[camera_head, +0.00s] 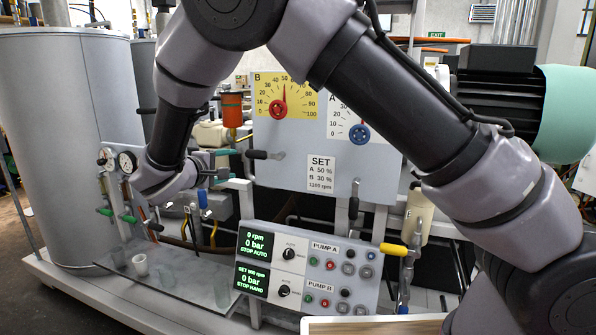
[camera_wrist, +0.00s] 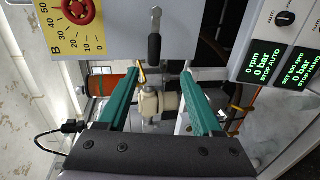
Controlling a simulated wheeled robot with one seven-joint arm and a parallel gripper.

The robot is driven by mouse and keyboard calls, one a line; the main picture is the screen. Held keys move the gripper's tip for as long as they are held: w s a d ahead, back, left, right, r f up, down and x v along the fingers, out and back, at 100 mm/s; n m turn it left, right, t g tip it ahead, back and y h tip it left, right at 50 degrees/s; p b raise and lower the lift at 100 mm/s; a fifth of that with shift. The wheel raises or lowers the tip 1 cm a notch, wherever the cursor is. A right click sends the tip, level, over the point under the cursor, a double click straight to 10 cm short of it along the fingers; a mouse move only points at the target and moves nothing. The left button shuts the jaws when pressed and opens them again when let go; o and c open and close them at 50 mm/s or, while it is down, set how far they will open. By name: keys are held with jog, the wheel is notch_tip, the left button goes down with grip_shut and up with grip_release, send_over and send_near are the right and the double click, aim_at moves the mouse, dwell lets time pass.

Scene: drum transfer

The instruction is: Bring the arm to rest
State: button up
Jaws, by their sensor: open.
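My arm crosses the top of the head view, bent over the panels. My gripper (camera_head: 228,163) is at its end on the left, partly hidden by my wrist. In the wrist view, its two teal fingers (camera_wrist: 160,76) stand apart with no object held between them. A black-handled lever (camera_wrist: 154,36) shows beyond the fingertips, apart from them as far as I can tell. The gauge panel (camera_head: 290,150) is right of my gripper; its yellow B dial (camera_head: 284,98) has a red knob. My arm partly covers the A dial (camera_head: 358,132).
A pump control box (camera_head: 308,270) stands below, with both displays reading STOP. A large grey drum (camera_head: 70,140) is at the left. Pipes and valve handles crowd the space around my gripper.

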jog(key=d+r+m+g, duration=0.3)
jog(key=d, duration=0.7)
jog(key=w+d+r+m+g, duration=0.1)
jog(key=d+r+m+g, duration=0.15)
jog(key=d, duration=0.65)
jog(key=d+r+m+g, duration=0.2)
jog(key=d+m+g, duration=0.15)
jog(key=d, duration=0.65)
jog(key=s+d+r+m+y, duration=0.3)
jog(key=s+d, duration=0.4)
jog(key=s, duration=0.3)
jog(key=s+d+r+m+t+y, duration=0.1)
jog(key=s+d+r+m+y, duration=0.3)
jog(key=s, duration=0.6)
jog(key=d+r+m, duration=0.2)
jog(key=d, duration=0.1)
jog(key=shift+d+r+t, duration=0.2)
jog(key=shift+d+t, duration=0.1)
